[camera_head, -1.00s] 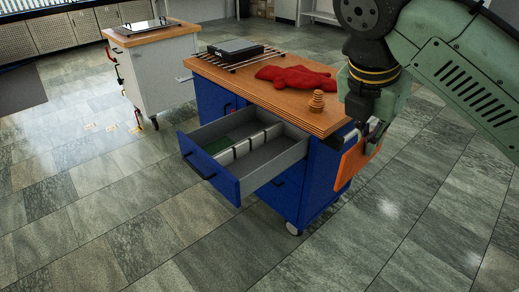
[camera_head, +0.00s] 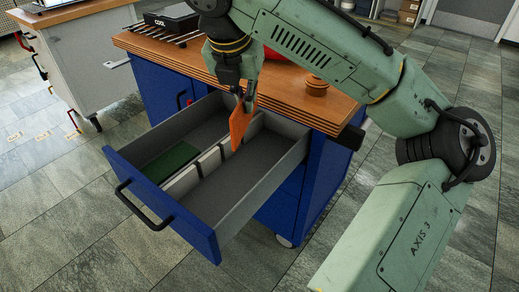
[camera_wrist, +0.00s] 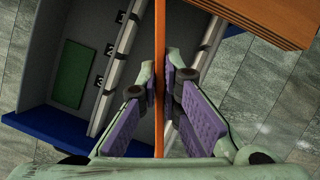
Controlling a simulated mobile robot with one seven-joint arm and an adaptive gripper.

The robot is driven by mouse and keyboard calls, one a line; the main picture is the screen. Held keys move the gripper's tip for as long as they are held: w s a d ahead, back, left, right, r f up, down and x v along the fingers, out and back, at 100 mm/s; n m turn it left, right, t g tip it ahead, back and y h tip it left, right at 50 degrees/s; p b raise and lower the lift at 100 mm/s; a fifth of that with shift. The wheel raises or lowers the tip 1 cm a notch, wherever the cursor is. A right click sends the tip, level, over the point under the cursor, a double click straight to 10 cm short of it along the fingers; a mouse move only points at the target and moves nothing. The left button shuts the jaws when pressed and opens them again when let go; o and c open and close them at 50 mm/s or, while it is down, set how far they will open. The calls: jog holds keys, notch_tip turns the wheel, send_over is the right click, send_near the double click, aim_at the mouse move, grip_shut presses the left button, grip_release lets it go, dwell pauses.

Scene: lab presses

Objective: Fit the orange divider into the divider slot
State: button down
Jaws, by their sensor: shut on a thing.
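The orange divider (camera_head: 239,126) is a thin plate held upright in my gripper (camera_head: 240,92), over the open drawer. In the wrist view the divider (camera_wrist: 159,60) appears edge-on between the purple pads of my gripper (camera_wrist: 159,112), which is shut on it. The drawer (camera_head: 240,206) has a pale divider rail (camera_head: 180,184) along its middle, with dark gaps in it.
A green pad (camera_head: 170,161) lies in the drawer's left compartment. The right compartment (camera_head: 240,170) looks empty. The wooden worktop (camera_head: 290,98) above holds a black box (camera_head: 172,18), a wire rack (camera_head: 160,34), a partly hidden red cloth and a small wooden piece (camera_head: 316,85).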

jog(key=f+b, duration=0.1)
jog(key=f, duration=0.6)
jog(key=f+b, duration=0.1)
jog(key=f, duration=0.5)
jog(key=shift+w+a+f, duration=0.2)
jog(key=shift+f, duration=0.2)
jog(key=w, duration=0.3)
jog(key=shift+w+d+f, duration=0.1)
jog(key=shift+w+d, duration=0.25)
jog(key=shift+d, duration=0.05)
jog(key=shift+w+d, duration=0.15)
jog(key=shift+w, duration=0.55)
jog(key=w, duration=0.3)
jog(key=shift+d+f, duration=0.35)
jog(key=shift+f, duration=0.05)
jog(key=shift+s+f, duration=0.1)
jog(key=shift+f, duration=0.1)
jog(key=shift+f, duration=0.15)
jog(key=c, duration=1.8)
grip_release()
